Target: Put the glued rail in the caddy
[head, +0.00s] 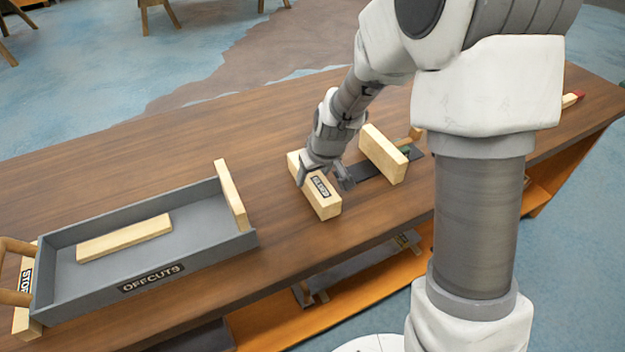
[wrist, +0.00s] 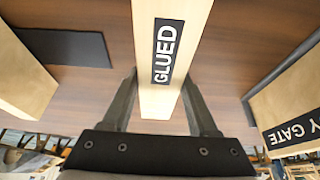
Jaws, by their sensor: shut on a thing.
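The glued rail (head: 328,206) is a pale wooden block with a black label. In the wrist view the label on the rail (wrist: 160,22) reads "GLUED". My gripper (head: 325,182) is shut across the rail, with one finger on each side of it; the gripper also shows in the wrist view (wrist: 160,88). The rail is at the table's front middle, at or just above the top; I cannot tell whether it touches. No thing is labelled as a caddy. A wooden piece with a handle and a label starting "STOR" (head: 24,285) is cut off at the left edge.
A grey tray marked OFFCUTS (head: 190,276) holds a wooden strip (head: 125,238). A board (head: 231,194) stands at its right end; its label in the wrist view ends "Y GATE" (wrist: 288,118). Another pale block (head: 382,154) stands right of my gripper by a dark mat (head: 366,172).

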